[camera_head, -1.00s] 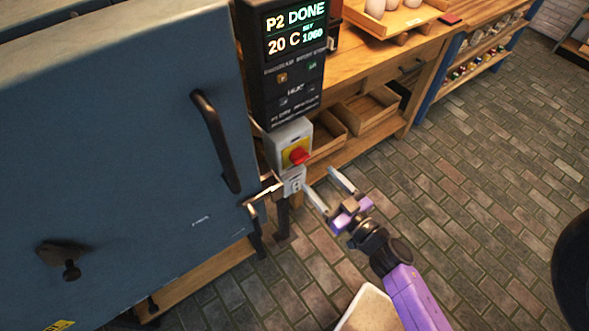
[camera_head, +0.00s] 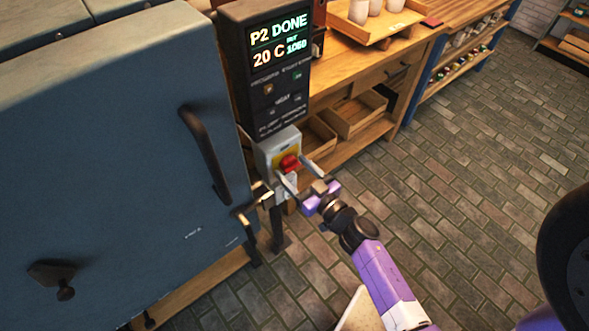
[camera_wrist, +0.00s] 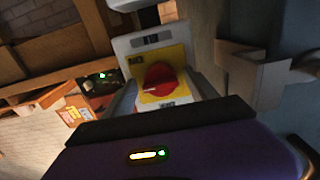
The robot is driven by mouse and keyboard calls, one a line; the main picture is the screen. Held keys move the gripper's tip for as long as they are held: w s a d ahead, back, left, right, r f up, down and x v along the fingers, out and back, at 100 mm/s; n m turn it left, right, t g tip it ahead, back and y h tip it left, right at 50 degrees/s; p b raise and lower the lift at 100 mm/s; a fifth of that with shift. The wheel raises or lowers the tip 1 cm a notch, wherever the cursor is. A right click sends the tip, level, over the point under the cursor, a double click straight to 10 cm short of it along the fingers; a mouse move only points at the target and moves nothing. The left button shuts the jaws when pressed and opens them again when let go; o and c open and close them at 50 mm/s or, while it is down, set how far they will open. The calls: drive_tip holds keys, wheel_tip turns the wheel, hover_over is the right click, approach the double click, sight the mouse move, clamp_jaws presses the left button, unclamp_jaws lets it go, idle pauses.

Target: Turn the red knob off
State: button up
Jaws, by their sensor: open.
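The red knob (camera_head: 289,163) sits on a yellow plate on a grey switch box (camera_head: 279,145), below the control panel. In the wrist view the red knob (camera_wrist: 160,79) shows on its yellow plate (camera_wrist: 183,57), beyond the dark edge of my gripper's body. My gripper (camera_head: 298,176) is open, with its two pale fingers reaching toward the switch box, one on each side of the knob in the head view. I cannot tell whether the fingers touch the knob. Nothing is held between them.
The blue kiln door (camera_head: 110,170) with its dark handle (camera_head: 205,150) stands close on the left. The control panel (camera_head: 268,80) reads P2 DONE, 20 C. A wooden bench with trays (camera_head: 345,118) is behind. The brick floor (camera_head: 450,190) at right is clear.

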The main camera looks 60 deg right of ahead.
drive_tip(key=shift+c, duration=0.2)
drive_tip(key=c, duration=1.3)
drive_tip(key=shift+n, duration=0.4)
drive_tip(key=shift+r+n+b, duration=0.1)
drive_tip(key=shift+n+b, duration=2.95)
drive_tip(key=shift+n, duration=5.55)
